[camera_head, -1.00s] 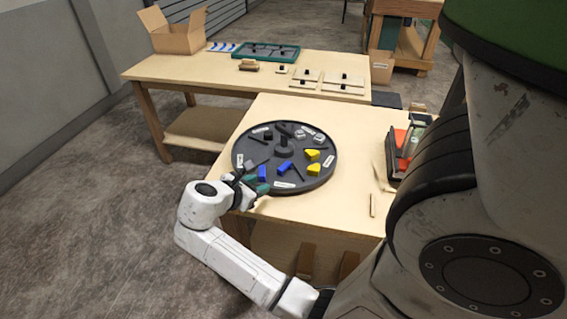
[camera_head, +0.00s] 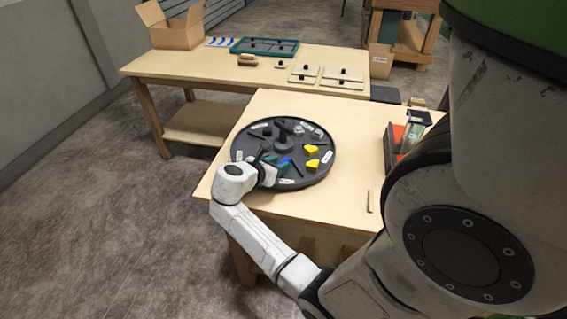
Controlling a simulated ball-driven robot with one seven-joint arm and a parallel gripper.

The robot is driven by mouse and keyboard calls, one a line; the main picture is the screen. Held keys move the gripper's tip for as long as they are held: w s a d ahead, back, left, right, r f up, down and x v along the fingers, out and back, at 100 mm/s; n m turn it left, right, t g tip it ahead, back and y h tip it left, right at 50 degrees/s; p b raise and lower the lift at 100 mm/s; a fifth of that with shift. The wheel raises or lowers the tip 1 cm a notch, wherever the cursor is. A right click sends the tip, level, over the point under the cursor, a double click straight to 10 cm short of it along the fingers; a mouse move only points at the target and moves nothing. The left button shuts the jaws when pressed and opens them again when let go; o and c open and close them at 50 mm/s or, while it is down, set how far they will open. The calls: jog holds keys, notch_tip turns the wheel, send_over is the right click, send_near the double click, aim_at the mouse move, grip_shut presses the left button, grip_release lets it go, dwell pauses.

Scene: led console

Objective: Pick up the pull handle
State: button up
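A dark round sorting tray (camera_head: 318,177) with a central post lies on the near table. Blue pieces (camera_head: 284,162), two yellow pieces (camera_head: 312,151) and small grey and black parts (camera_head: 318,132) lie in its sections. I cannot tell for certain which piece is the pull handle; the labels are too small to read. My gripper (camera_head: 276,165) is over the near left of the tray, its teal fingertips apart beside the blue pieces. The gripper and wrist partly hide the blue pieces. Contact with them is not clear.
A red and dark device (camera_head: 395,137) stands at the near table's right, with a thin wooden strip (camera_head: 370,201) before it. A back table (camera_head: 190,71) holds an open cardboard box (camera_head: 172,27), a teal tray (camera_head: 264,47) and several plates.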

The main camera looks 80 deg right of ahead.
jog(key=shift+x, duration=0.9)
jog(key=shift+r, duration=0.1)
grip_shut()
